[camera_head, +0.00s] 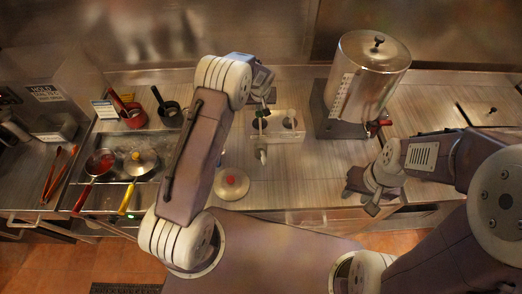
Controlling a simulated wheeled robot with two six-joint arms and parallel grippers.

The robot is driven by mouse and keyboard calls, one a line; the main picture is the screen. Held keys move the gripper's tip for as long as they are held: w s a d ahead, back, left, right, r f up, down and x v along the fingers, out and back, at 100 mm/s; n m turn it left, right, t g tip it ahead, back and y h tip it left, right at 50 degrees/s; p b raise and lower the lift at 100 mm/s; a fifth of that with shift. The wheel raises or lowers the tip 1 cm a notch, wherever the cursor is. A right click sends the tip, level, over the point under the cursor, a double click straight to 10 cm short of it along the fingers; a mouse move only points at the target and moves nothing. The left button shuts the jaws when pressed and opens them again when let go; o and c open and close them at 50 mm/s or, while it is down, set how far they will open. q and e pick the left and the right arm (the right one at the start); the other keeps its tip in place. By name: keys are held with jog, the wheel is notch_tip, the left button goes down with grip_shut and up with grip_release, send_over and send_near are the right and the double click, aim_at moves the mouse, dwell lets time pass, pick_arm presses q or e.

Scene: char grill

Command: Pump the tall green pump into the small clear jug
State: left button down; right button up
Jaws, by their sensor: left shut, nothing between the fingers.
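A pale holder box (290,137) stands on the counter in the middle, with dark round openings in its top. A small dark green pump top (262,113) shows at its left part, partly hidden by my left gripper. My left gripper (267,99) is shut and empty, right above the pump top; I cannot tell whether it touches it. A small pale, clear-looking vessel (262,153), perhaps the jug, is at the box's front. My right gripper (361,192) looks open and empty over the counter's front edge at the right.
A large steel urn (368,75) with a red tap stands behind right. A round lid with a red knob (232,184) lies front of centre. My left arm crosses the counter's middle.

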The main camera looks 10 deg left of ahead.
aim_at(260, 113)
pick_arm(q)
jog(key=shift+f, duration=0.15)
dwell(0.4)
jog(key=shift+w+f+b, duration=0.1)
jog(key=shift+f+b, duration=0.5)
jog(key=shift+b, duration=0.15)
jog(key=shift+f+b, duration=1.15)
jog(key=shift+f, duration=0.1)
jog(key=shift+r, duration=0.1)
jog(key=shift+r+p, duration=1.1)
jog(key=shift+r, duration=0.8)
jog(key=shift+r, duration=0.1)
